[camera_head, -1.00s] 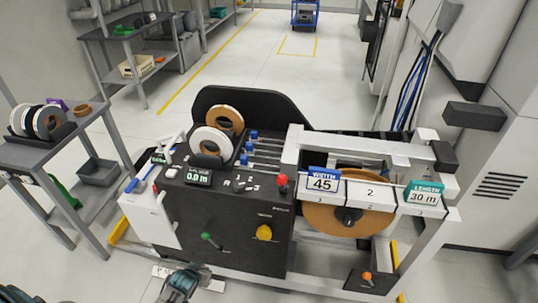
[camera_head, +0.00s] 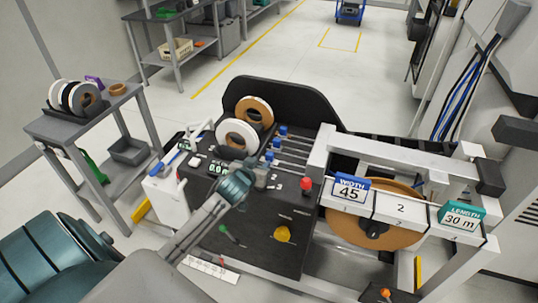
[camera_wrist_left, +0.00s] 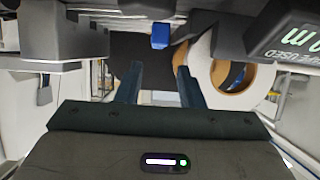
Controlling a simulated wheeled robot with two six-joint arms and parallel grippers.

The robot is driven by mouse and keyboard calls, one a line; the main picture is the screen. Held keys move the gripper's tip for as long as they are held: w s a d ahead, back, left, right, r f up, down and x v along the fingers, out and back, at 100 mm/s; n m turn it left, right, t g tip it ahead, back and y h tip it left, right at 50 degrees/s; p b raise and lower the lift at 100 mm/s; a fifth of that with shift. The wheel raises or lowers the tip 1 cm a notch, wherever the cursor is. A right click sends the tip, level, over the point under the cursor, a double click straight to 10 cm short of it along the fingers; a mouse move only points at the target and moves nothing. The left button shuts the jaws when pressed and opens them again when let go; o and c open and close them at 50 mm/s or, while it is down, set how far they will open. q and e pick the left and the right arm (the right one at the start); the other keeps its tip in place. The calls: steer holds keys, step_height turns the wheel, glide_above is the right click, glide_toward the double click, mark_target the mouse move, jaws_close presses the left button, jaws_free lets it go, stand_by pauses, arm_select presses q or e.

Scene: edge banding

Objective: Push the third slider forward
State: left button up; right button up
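Several sliders with blue knobs lie on thin rods on top of the black machine. In the head view I see a far knob (camera_head: 283,130), a middle knob (camera_head: 277,143) and a near knob (camera_head: 269,156). I cannot tell from the labels which one is third. My left gripper (camera_head: 262,176) hangs over the machine top, just on the near side of these knobs. In the left wrist view its two fingers (camera_wrist_left: 159,85) are apart with nothing between them, and one blue knob (camera_wrist_left: 160,36) shows ahead of the gap. My right gripper is not in view.
White and brown tape rolls (camera_head: 237,135) stand behind the display (camera_head: 217,168), left of the sliders. A red-topped lever (camera_head: 306,185) and the width sign (camera_head: 351,188) are to the right. A yellow knob (camera_head: 282,234) is on the front panel.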

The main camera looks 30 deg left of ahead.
mark_target(269, 154)
arm_select(q)
steer(key=p+x, duration=0.1)
steer(key=x, duration=0.8)
steer(key=shift+w+a+f, duration=0.1)
steer(key=shift+w+f, duration=0.1)
